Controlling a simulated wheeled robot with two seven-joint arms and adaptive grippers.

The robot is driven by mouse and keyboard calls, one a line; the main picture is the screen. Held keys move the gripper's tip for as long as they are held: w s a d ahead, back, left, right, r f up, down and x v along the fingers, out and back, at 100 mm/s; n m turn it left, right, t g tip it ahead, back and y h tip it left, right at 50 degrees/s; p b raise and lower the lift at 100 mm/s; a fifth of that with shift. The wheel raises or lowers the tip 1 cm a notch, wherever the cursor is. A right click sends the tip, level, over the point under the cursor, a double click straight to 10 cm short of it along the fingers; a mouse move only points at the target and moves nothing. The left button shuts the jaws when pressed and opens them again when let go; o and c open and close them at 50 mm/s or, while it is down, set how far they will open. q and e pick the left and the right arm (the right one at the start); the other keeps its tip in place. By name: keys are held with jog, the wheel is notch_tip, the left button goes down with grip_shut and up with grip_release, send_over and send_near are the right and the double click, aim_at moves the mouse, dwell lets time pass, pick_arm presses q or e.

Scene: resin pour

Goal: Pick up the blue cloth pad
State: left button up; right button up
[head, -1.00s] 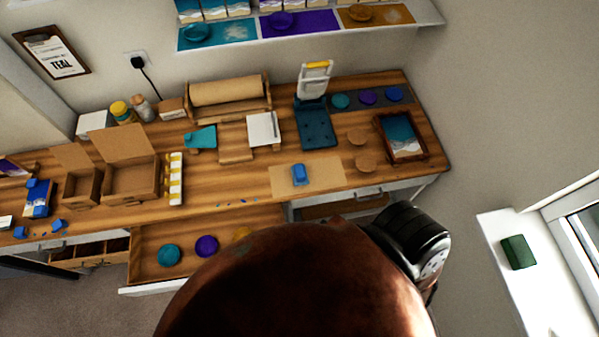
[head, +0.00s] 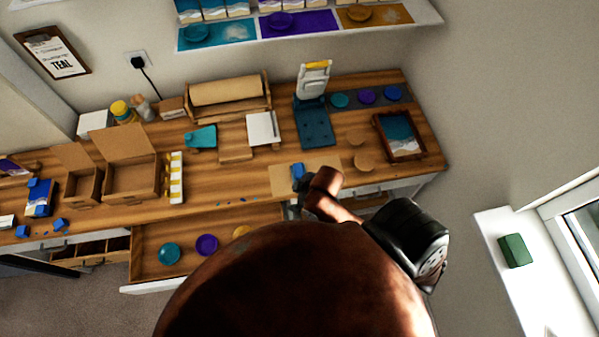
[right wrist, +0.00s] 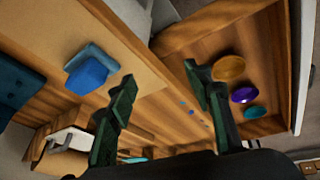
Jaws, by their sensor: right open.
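The blue cloth pad (head: 298,170) lies on a brown paper sheet (head: 283,180) near the bench's front edge. It also shows in the right wrist view (right wrist: 90,72), at upper left, outside the jaws. My right gripper (head: 308,207) is just in front of the pad in the head view, partly hidden by my own arm. In the right wrist view its two dark fingers (right wrist: 160,82) are spread with nothing between them. My left gripper is not in view.
An open drawer (head: 140,262) with coloured discs stands out below the bench front. A teal board (head: 316,127) lies behind the pad. Cardboard boxes (head: 130,180) are at left, and a framed tray (head: 398,150) is at right.

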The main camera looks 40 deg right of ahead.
aim_at(299, 170)
jog(key=w+a+r+n+g+y, duration=0.15)
jog(key=w+a+n, duration=0.4)
jog(key=n, duration=0.75)
jog(key=d+n, duration=0.1)
jog(key=w+d+n+g+h, duration=0.1)
jog(key=d+n, duration=0.1)
jog(key=w+d+n+g, duration=0.1)
jog(key=d+n, duration=0.1)
jog(key=shift+d+h, duration=0.15)
jog(key=shift+h, duration=0.1)
jog(key=d+r+n, duration=0.1)
jog(key=d, duration=0.2)
jog(key=d+r+n+h, duration=0.1)
jog(key=d, duration=0.2)
jog(key=w+d+r+n+g, duration=0.1)
jog(key=d, duration=0.2)
jog(key=shift+r+n, duration=0.1)
jog(key=shift+n, duration=0.3)
jog(key=shift+d+h, duration=0.25)
jog(key=shift+h, duration=0.05)
jog(key=f, duration=0.6)
jog(key=shift+a+f, duration=0.3)
jog(key=shift+f, duration=0.5)
